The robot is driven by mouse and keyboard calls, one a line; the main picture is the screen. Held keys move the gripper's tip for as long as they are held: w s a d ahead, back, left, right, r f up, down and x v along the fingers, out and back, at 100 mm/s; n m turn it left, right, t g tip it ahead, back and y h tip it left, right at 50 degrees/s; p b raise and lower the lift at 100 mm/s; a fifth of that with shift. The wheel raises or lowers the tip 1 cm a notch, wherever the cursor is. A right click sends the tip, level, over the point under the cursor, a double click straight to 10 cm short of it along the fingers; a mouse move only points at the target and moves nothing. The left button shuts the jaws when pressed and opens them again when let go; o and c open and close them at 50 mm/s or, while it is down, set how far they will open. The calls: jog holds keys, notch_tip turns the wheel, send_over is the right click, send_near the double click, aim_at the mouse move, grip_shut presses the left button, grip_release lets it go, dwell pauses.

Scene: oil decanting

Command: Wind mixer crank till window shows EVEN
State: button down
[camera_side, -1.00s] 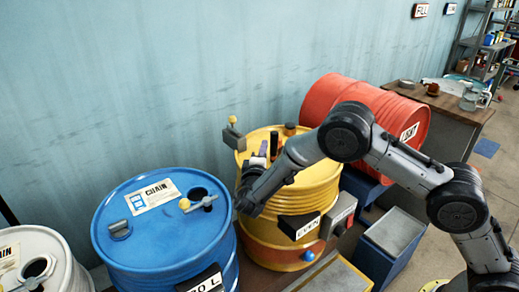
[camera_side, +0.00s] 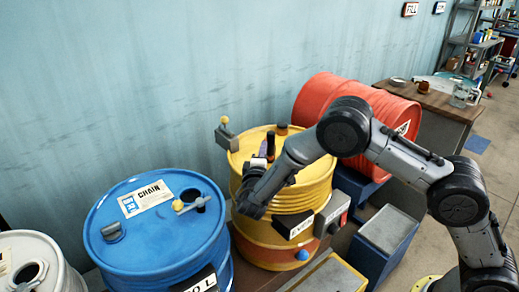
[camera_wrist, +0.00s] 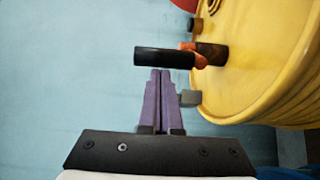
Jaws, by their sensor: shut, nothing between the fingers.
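The yellow drum (camera_side: 275,185) stands at the centre of the side view. The dark window plate (camera_side: 294,225) on its front appears to read EVEN, in small tilted letters. The crank's black upright handle (camera_side: 270,143) stands above the drum top, and it also shows in the wrist view (camera_wrist: 160,57) with an orange piece (camera_wrist: 187,46) at its base. My gripper (camera_side: 262,150) is over the drum's left rim. In the wrist view its purple fingers (camera_wrist: 161,72) are shut and empty, with the tips close to the handle. I cannot tell whether they touch it.
A blue drum (camera_side: 150,245) stands to the left and a pale drum (camera_side: 40,245) beyond it. A red drum (camera_side: 340,100) lies behind. A yellow ball lever (camera_side: 224,120) rises at the yellow drum's back left. Grey-topped boxes (camera_side: 390,230) stand to the right.

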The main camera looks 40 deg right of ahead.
jog(key=s+d, duration=0.4)
jog(key=d, duration=0.2)
jog(key=shift+d, duration=0.4)
dwell(0.6)
